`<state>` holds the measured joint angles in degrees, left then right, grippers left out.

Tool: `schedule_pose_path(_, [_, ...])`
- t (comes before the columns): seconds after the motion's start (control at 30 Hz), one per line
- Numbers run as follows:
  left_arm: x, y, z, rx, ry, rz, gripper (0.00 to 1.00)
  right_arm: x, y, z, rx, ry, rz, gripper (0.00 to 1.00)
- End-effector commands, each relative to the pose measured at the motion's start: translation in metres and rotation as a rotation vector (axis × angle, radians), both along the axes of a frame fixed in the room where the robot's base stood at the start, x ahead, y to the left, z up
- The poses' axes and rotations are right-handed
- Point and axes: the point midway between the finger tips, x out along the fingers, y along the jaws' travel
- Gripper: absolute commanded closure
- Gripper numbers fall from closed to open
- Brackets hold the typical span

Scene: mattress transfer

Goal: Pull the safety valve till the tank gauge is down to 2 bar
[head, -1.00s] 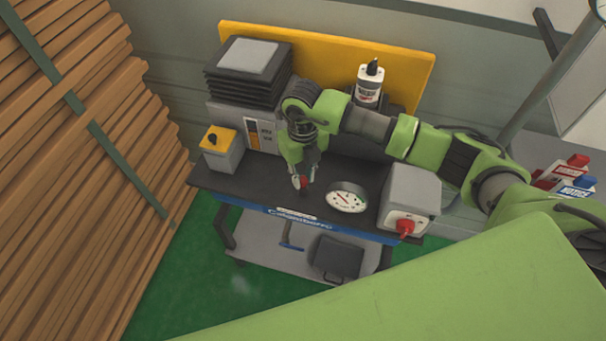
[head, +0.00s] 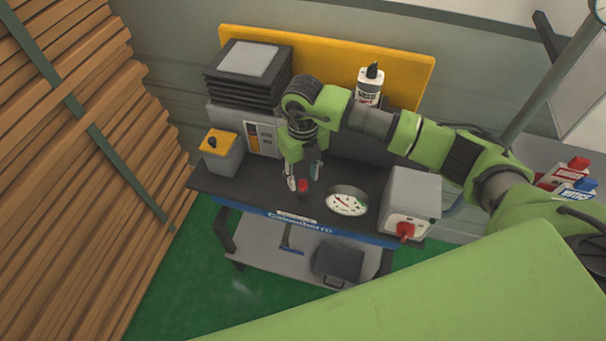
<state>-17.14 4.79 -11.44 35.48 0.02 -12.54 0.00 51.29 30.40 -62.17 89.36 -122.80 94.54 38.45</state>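The red knob (head: 303,185), likely the safety valve's pull, stands on a dark stem near the front edge of the dark bench top. My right gripper (head: 303,175) points down at it from above, its two fingers apart on either side of and just behind the knob; whether a finger touches it I cannot tell. The round white tank gauge (head: 346,203) is right of the knob. Its red needle shows, but the numbers are too small to read. The tank itself I cannot make out. My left gripper is out of view.
A grey box with a red switch (head: 405,230) stands at the bench's right end. A grey box with a yellow top (head: 219,152) is at the left. A white bottle (head: 369,86) stands behind my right arm. Stacked timber (head: 75,190) fills the left side.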

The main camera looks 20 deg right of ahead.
Motion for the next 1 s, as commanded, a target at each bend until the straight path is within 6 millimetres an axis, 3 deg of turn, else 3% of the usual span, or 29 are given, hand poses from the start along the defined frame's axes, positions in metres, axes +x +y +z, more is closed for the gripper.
schedule_pose_path(0.17, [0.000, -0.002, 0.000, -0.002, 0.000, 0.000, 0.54, 0.002, 0.000, 0.023, 0.002, -0.006, 0.001, 0.65])
schedule_pose_path(0.4, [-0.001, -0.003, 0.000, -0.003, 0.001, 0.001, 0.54, 0.002, 0.000, 0.075, 0.000, -0.006, 0.000, 0.65])
schedule_pose_path(0.6, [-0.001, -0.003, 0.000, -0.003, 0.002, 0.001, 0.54, 0.001, 0.000, 0.107, 0.000, -0.003, -0.001, 0.65])
schedule_pose_path(1.0, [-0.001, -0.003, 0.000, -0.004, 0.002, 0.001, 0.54, 0.000, 0.000, 0.119, 0.000, 0.000, -0.001, 0.65])
